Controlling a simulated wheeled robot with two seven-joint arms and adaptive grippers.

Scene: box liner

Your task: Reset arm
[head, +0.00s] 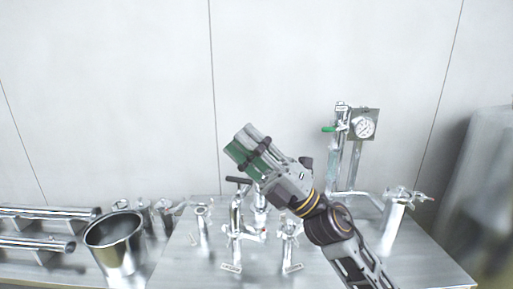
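My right arm comes in from the lower right. Its gripper (243,144) is raised in front of the wall above the middle of the steel table (330,265). The gripper points up and to the left, and its fingers show grey and green. I cannot tell whether the fingers are parted or closed, or whether the green part is a pad or something held. My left arm and gripper are not in view.
Metal valve fittings (237,230) stand on the table below and behind my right gripper. A steel bucket (116,250) and horizontal pipes (45,213) are at left.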

